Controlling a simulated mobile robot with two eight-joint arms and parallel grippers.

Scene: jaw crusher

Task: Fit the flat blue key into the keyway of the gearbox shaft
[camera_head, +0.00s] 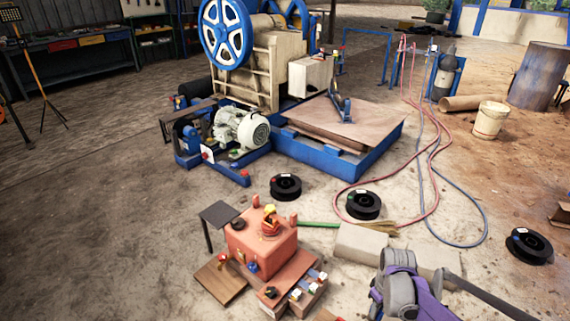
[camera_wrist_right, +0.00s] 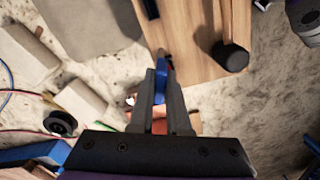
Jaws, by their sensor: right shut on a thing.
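The blue key (camera_wrist_right: 160,88) is between the fingers of my right gripper (camera_wrist_right: 161,72) in the right wrist view, seen edge-on and narrow. The fingers are shut on it. In the head view my right wrist and forearm (camera_head: 408,290) are at the lower right, to the right of the gearbox; the fingertips cannot be made out there. The red-orange box that looks like the gearbox (camera_head: 262,250) stands at the lower middle. Its shaft and keyway are too small to tell. My left gripper is in neither view.
A wooden board (camera_wrist_right: 192,32) with a dark round knob (camera_wrist_right: 233,57) lies beyond the fingers. Pale blocks (camera_head: 360,243) lie beside the gearbox. Black spools (camera_head: 364,205) and red and blue hoses are on the floor. The jaw crusher (camera_head: 270,70) stands behind.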

